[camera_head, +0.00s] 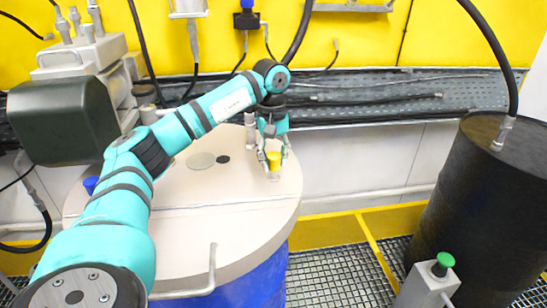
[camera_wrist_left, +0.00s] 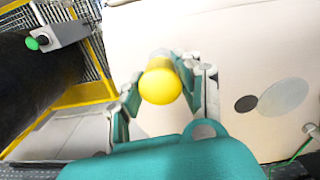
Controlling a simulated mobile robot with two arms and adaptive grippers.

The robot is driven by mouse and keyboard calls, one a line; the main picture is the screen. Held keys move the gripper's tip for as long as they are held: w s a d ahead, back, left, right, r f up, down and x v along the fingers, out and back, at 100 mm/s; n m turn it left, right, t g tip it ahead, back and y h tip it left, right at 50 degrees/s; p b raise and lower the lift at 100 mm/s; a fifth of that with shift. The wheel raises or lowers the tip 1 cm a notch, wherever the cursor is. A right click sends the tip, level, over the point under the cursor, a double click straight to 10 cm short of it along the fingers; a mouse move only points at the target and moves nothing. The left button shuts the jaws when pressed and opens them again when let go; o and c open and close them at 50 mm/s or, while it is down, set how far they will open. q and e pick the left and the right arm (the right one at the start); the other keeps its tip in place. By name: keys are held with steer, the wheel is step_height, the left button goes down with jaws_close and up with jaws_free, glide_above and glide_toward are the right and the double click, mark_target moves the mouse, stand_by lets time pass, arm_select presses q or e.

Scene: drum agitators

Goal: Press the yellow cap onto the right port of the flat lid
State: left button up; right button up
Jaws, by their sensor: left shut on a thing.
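My left gripper (camera_head: 274,164) is shut on the yellow cap (camera_head: 274,158), over the right part of the flat lid (camera_head: 185,235). The lid is beige and round, on a blue drum (camera_head: 265,280). In the left wrist view the yellow cap (camera_wrist_left: 160,82) sits between the two fingers of the left gripper (camera_wrist_left: 162,75). The right port is not clearly seen; the cap and fingers cover that area. I cannot tell whether the cap touches the lid. My right gripper is not in view.
A dark hole (camera_head: 223,159) and a grey disc (camera_head: 202,161) lie left of the cap on the lid. A blue cap (camera_head: 90,185) is at the lid's left edge. A bent metal handle (camera_head: 212,270) rises in front. A black drum (camera_head: 475,200) and green-button box (camera_head: 432,285) stand right.

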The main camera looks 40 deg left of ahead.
mark_target(274, 171)
arm_select(q)
steer(key=shift+f, duration=0.2)
stand_by(0.3)
steer(key=shift+f+b, duration=0.5)
steer(key=shift+f, duration=0.55)
steer(key=shift+f, duration=0.45)
steer(key=shift+s+f+b, duration=0.1)
steer(key=shift+f+b, duration=0.1)
steer(key=shift+b, duration=0.1)
steer(key=shift+f, duration=0.15)
steer(key=shift+c, duration=0.9)
steer(key=o, duration=1.1)
steer(key=shift+o, duration=0.4)
